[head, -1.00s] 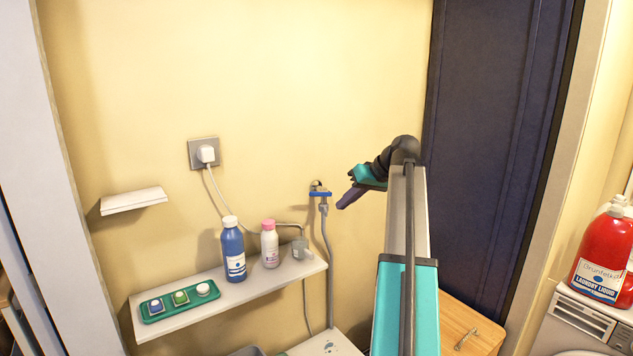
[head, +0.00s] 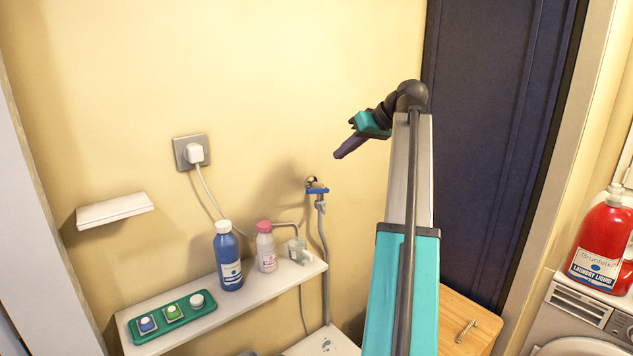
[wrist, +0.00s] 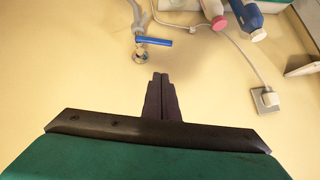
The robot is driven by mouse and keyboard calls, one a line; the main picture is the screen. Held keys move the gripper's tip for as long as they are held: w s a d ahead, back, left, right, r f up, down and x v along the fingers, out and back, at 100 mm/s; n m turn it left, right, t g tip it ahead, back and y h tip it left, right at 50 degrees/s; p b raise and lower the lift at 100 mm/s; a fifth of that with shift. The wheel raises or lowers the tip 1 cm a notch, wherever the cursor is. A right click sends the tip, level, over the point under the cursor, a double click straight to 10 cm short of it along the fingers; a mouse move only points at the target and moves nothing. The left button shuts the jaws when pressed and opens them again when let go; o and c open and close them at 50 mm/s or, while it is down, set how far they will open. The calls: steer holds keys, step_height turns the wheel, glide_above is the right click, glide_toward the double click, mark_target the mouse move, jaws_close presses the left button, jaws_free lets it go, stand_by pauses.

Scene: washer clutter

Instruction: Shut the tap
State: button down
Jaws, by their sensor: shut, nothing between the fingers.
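The tap (head: 313,182) is on the yellow wall, with a blue lever handle (head: 318,190) lying crosswise, roughly level, over the grey hose that hangs below. In the wrist view, which is upside down, the blue handle (wrist: 153,41) extends to the right from the tap body (wrist: 140,55). My gripper (head: 338,156) is above and to the right of the tap in the head view, apart from it. Its fingers (wrist: 161,77) are shut together with nothing between them, and they point toward the tap area.
Below the tap on the left, a white shelf (head: 262,293) holds a blue bottle (head: 228,258), a pink-capped bottle (head: 265,248) and a green tray (head: 150,331). A plugged-in socket (head: 192,152) and small ledge (head: 115,210) are further left. The wall around the tap is clear.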

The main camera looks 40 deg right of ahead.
steer(key=shift+w+f, duration=0.1)
steer(key=shift+w, duration=0.1)
steer(key=p, duration=0.4)
glide_above(317, 191)
steer(key=s, duration=0.2)
step_height(317, 191, down, 8)
steer(key=shift+w+a+f+p, duration=0.1)
steer(key=shift+f+p, duration=0.15)
steer(key=shift+f, duration=0.4)
steer(key=shift+w+a+f+p, duration=0.1)
steer(key=shift+f+p, duration=0.1)
steer(key=shift+f, duration=0.45)
